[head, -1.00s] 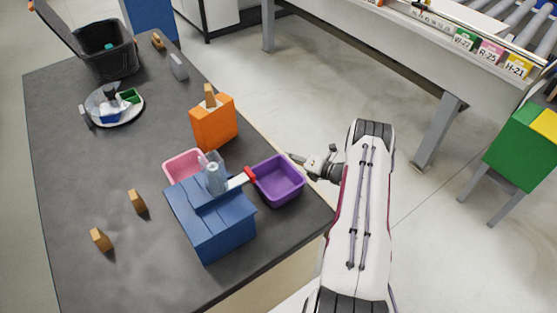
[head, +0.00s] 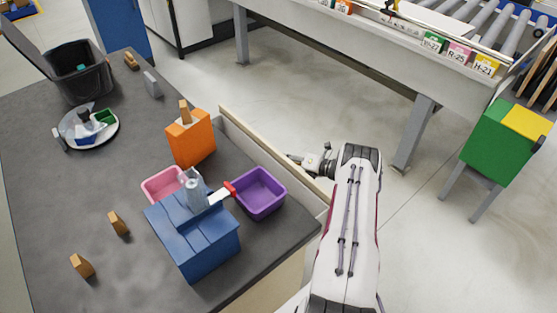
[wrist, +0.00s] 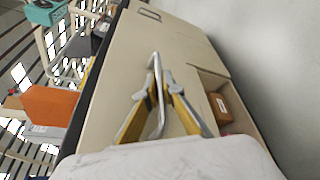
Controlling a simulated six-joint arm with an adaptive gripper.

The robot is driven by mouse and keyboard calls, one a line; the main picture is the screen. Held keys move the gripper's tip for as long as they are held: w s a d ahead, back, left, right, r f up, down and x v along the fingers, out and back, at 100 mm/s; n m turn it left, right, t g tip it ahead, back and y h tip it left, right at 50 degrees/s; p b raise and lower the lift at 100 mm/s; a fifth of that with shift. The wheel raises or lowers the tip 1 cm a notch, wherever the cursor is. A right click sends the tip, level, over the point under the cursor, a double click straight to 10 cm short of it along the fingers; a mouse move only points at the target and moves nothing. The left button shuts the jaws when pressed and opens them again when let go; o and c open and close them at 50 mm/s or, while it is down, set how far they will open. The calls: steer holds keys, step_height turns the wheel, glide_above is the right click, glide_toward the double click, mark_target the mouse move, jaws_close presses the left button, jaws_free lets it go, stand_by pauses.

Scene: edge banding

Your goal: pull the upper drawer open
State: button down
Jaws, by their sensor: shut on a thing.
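The upper drawer (head: 270,145) stands partly out from the table's right side in the head view, its pale rim and a strip of its inside showing. In the wrist view its beige front (wrist: 120,75) fills the middle, with a grey bar handle (wrist: 155,75) on it. My gripper (wrist: 157,92), with yellow and grey fingers, is shut on that handle. In the head view my gripper (head: 296,158) is at the drawer front, partly hidden by my own arm.
The dark table (head: 60,190) holds a blue box (head: 205,245), a purple bin (head: 262,195) and an orange block (head: 190,145) near the drawer. In the wrist view a brown box (wrist: 220,105) lies in an opening at the right. Open floor (head: 310,100) lies beyond the drawer.

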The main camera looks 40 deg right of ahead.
steer(key=shift+d, duration=2.9)
steer(key=c, duration=2.2)
jaws_free()
steer(key=shift+o, duration=0.2)
steer(key=shift+s, duration=0.15)
steer(key=v, duration=1.1)
steer(key=shift+s+d+r, duration=0.15)
steer(key=shift+s+d, duration=0.05)
steer(key=shift+s, duration=0.1)
